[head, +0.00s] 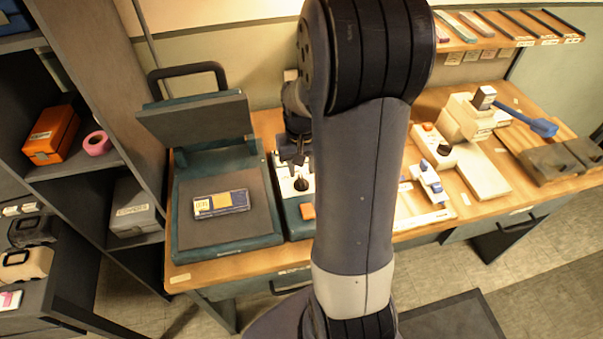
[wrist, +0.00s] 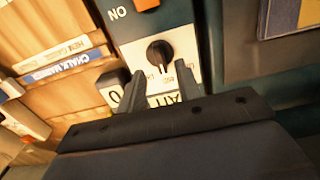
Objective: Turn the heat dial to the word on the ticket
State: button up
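The heat dial is a round black knob (wrist: 160,52) with a pale pointer mark, on a white panel (wrist: 178,42) in the wrist view. It also shows in the head view (head: 301,184), just below my gripper (head: 299,150). In the wrist view my gripper (wrist: 160,88) is open, its two dark fingers apart and empty, short of the dial. Small words around the dial are too blurred to read. A blue flat packet with a yellow-orange label (head: 221,203) lies on the press's dark plate; that label may be the ticket, but its word is not legible.
The teal press (head: 228,244) stands left of the panel with its lid (head: 197,118) raised. An orange button (head: 307,211) sits near the dial. Labelled strips (wrist: 62,65) lie left in the wrist view. A white machine (head: 468,118) stands right. My arm hides the bench's middle.

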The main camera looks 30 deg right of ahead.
aim_at(302, 179)
notch_tip(302, 179, up, 7)
dwell(0.3)
jog(key=shift+f, duration=0.1)
notch_tip(302, 179, down, 11)
jog(key=shift+r, duration=0.15)
dwell(0.4)
jog(key=shift+r, duration=0.1)
dwell(0.4)
